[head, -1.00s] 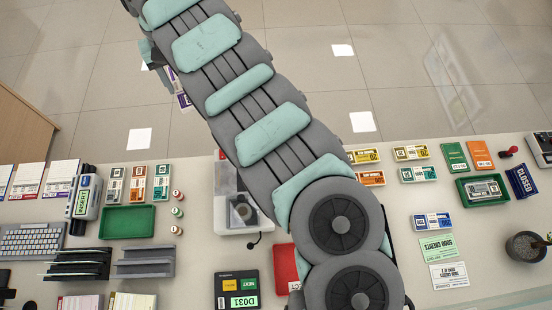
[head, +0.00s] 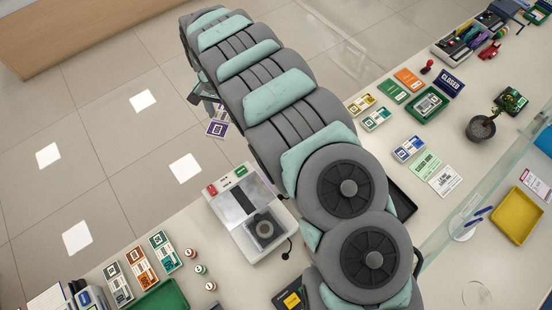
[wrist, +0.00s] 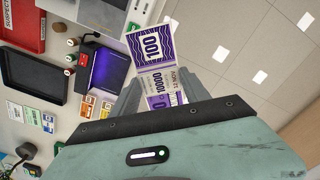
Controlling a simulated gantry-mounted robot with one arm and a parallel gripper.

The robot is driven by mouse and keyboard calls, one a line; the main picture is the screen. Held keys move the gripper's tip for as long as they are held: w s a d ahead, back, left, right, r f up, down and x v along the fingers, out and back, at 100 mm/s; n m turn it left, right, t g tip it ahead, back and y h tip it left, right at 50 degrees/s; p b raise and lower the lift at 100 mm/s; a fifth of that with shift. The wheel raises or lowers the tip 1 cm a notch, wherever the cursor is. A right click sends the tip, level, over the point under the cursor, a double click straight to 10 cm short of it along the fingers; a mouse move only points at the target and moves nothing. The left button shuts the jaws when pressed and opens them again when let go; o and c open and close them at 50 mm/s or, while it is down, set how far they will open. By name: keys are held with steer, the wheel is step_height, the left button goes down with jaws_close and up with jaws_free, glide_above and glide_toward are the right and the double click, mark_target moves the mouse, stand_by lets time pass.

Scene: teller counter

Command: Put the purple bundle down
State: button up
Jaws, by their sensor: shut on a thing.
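The purple bundle (wrist: 150,46) is a banded stack of notes marked 100, with purple and white patterning. In the wrist view it sticks out past the grey fingers of my gripper (wrist: 158,88), which is shut on it. In the head view the bundle (head: 217,123) shows small below the end of my arm. It appears there against the floor tiles, past the counter's edge, held up in the air. My arm hides most of the gripper in the head view.
A white machine (head: 240,243) stands at the counter edge. Orange (head: 142,267) and teal (head: 163,251) bundles lie at lower left. Yellow (head: 361,104) and blue (head: 408,149) bundles lie at right, near a green tray (head: 412,109). A purple-lit device (wrist: 104,70) shows in the wrist view.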

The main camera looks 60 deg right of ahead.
steer(key=s+d+f+m, duration=0.4)
steer(key=s+d, duration=0.1)
steer(key=s, duration=0.4)
steer(key=s+d+f+m, duration=0.4)
steer(key=s+d, duration=0.2)
steer(key=s, duration=0.4)
steer(key=f, duration=1.4)
steer(key=shift+w+a+f, duration=0.25)
steer(key=shift+w+f, duration=0.05)
steer(key=shift+f, duration=0.65)
steer(key=shift+d+f, duration=0.1)
steer(key=shift+f+b, duration=1.4)
steer(key=shift+f, duration=0.5)
steer(key=o, duration=1.4)
steer(key=shift+r, duration=0.1)
steer(key=shift+o, duration=0.2)
